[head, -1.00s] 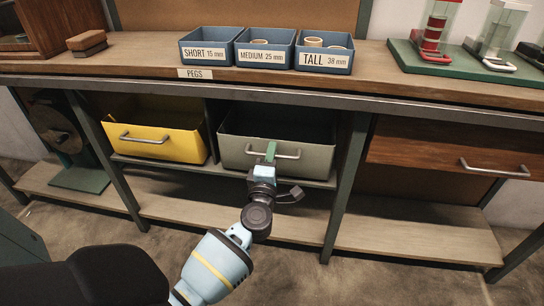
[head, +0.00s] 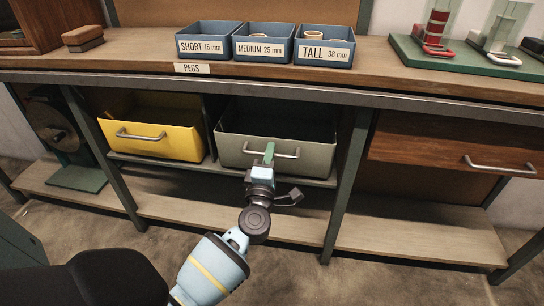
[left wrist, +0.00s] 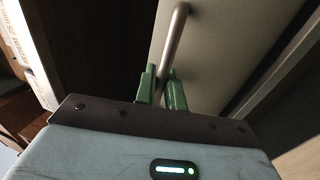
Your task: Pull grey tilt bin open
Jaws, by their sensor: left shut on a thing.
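The grey tilt bin (head: 237,151) is under the workbench, right of the yellow bin, with its front tipped outward and its dark inside showing above the front edge. Its metal bar handle (head: 289,156) crosses the front. My left gripper (head: 269,153) reaches the handle from below and in front, its green fingers shut on the bar. In the left wrist view, the bar (left wrist: 174,40) runs down between the two green fingertips (left wrist: 163,85). The fingers hide part of the handle. My right gripper is not in view.
A yellow bin (head: 160,143) stands tipped open on the left. A bench leg (head: 345,185) is close on the right, beside a wooden drawer (head: 430,157). A lower shelf (head: 180,209) runs below. Blue peg boxes (head: 266,52) stand on the benchtop (head: 150,55).

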